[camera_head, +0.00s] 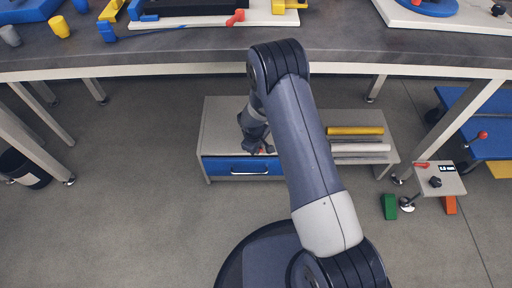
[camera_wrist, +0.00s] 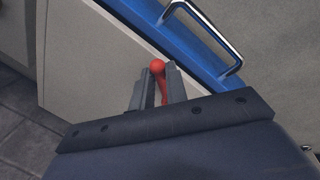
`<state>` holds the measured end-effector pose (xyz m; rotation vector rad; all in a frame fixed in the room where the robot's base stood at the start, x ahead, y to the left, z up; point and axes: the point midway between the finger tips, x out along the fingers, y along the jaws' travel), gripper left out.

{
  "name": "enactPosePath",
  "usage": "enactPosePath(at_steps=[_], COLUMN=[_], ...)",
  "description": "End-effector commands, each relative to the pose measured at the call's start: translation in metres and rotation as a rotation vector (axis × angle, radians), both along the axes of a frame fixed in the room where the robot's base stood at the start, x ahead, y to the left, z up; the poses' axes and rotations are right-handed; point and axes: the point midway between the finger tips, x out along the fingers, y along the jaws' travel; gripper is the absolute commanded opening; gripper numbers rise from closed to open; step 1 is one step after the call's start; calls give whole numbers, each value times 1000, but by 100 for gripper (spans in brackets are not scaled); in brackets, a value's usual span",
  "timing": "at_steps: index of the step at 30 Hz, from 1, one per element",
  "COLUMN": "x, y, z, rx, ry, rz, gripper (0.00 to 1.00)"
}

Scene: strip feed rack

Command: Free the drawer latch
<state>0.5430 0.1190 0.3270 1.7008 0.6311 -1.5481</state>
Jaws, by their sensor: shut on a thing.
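The drawer latch (camera_wrist: 158,67) is a red lever with a round knob at the top edge of the blue drawer front. My gripper (camera_wrist: 158,82) is shut on it in the wrist view, with one finger on each side and the knob showing between the tips. In the head view my gripper (camera_head: 259,148) is just above the drawer front, and the latch is mostly hidden by it. The blue drawer (camera_head: 222,166) looks shut in the low grey cabinet (camera_head: 222,121). Its metal handle (camera_wrist: 233,53) is beside the gripper, apart from it.
A workbench (camera_head: 150,62) runs above and behind the cabinet. A shelf with yellow and grey bars (camera_head: 355,131) is to the right of my arm. A small stand (camera_head: 445,182) with a green block (camera_head: 389,206) by it is farther right.

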Motion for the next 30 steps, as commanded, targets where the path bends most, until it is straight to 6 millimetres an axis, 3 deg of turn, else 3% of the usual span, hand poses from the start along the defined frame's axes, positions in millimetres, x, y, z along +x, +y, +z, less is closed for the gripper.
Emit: enactPosePath(at_steps=[10, 26, 27, 30], x=[6, 7, 7, 7], y=[-4, -4, -4, -4], z=[1, 1, 1, 1], rx=[1, 2, 2, 1], ry=[-3, -4, -4, -3], rz=[132, 154, 154, 152], gripper=[0, 0, 17, 26])
